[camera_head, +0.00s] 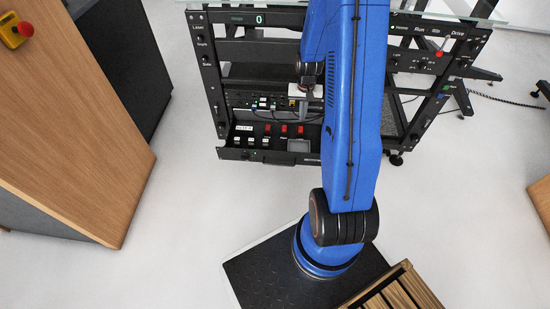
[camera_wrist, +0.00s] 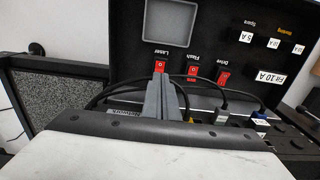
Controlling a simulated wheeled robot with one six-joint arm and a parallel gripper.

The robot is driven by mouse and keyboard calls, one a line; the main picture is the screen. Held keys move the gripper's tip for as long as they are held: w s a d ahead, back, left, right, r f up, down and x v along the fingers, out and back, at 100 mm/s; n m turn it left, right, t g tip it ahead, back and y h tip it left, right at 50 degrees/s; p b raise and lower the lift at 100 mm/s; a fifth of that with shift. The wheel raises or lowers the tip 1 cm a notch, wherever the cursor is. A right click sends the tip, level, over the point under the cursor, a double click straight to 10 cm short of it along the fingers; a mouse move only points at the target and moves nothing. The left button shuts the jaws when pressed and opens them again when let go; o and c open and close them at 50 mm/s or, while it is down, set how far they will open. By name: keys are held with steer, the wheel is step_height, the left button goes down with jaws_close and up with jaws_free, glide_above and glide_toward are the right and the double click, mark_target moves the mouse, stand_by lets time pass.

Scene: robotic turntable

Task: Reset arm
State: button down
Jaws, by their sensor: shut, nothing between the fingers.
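My gripper (camera_wrist: 160,78) shows in the wrist view as two grey fingers pressed together with nothing between them. The fingertips overlap the lower part of the red Laser switch (camera_wrist: 161,66) in the picture; I cannot tell whether they touch it. The red Flash switch (camera_wrist: 191,70) and Drive switch (camera_wrist: 223,77) are to the right, with the labels upside down. The row of red switches (camera_head: 284,129) shows on the rack's lower panel.
The black equipment rack (camera_head: 212,90) has a display reading 0 at top. Cables (camera_wrist: 225,98) run behind the fingers. A wooden cabinet (camera_head: 75,130) with a red emergency button (camera_head: 25,29) stands at left. Slatted wood (camera_head: 400,292) is at lower right. White floor between is clear.

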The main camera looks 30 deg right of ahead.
stand_by(0.4)
steer(key=s+a+r+n+t, duration=0.15)
steer(key=a+r, duration=0.25)
steer(key=r, duration=0.4)
steer(key=s+a+r+n, duration=0.1)
steer(key=s+a+r, duration=0.25)
steer(key=r, duration=0.35)
steer(key=s+a+r+n+t, duration=0.1)
steer(key=a+r, duration=0.4)
steer(key=r, duration=0.3)
steer(key=s+a+r+n+t, duration=0.1)
steer(key=s+a+r, duration=0.3)
steer(key=s, duration=0.6)
steer(key=s+a+r+n+t, duration=0.1)
steer(key=s+a+r+n, duration=0.1)
steer(key=s+a+r, duration=0.3)
steer(key=s+r, duration=0.3)
steer(key=s, duration=0.2)
steer(key=shift+a, duration=0.25)
steer(key=shift+n, duration=0.25)
